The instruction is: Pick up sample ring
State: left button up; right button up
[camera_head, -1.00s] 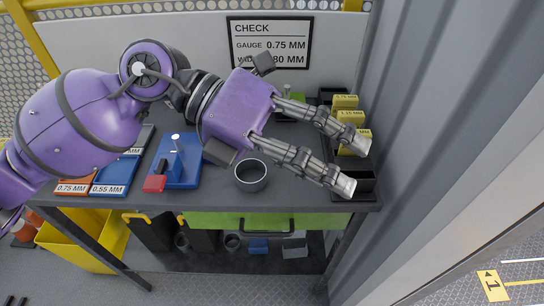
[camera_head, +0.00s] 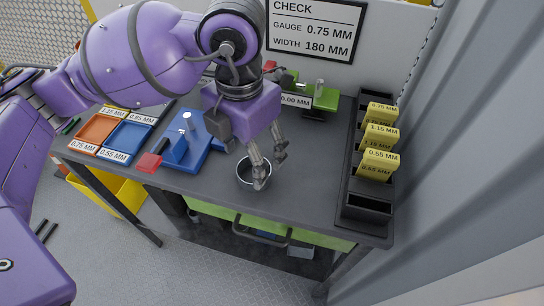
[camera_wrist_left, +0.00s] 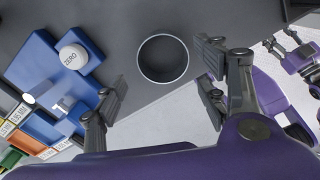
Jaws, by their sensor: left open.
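The sample ring (camera_head: 246,181) is a dark open ring standing on the grey workbench near its front edge. It also shows in the left wrist view (camera_wrist_left: 163,82), its round opening facing the camera, ahead of and between the spread fingers. My left gripper (camera_head: 269,167) is open and empty, pointing down at the ring; its fingers partly cover the ring's right side in the head view. I cannot tell whether a finger touches it. In the left wrist view, my right gripper (camera_wrist_left: 283,44) shows small at the right edge, its opening unclear.
A blue gauge with a ZERO button (camera_wrist_left: 73,56) stands left of the ring. Orange (camera_head: 97,130) and blue (camera_head: 128,138) labelled trays lie farther left. A black rack (camera_head: 366,208) with yellow cards (camera_head: 380,162) lines the right edge. A green device (camera_head: 320,95) stands behind.

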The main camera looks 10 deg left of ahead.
pick_arm(q)
jog(key=f, duration=0.4)
jog(key=shift+w+d, duration=0.2)
jog(key=shift+f, duration=0.55)
pick_arm(e)
jog(key=shift+w+d+r, duration=0.2)
jog(key=shift+w, duration=0.2)
pick_arm(q)
jog(key=c, duration=1.1)
jog(key=shift+c, duration=0.2)
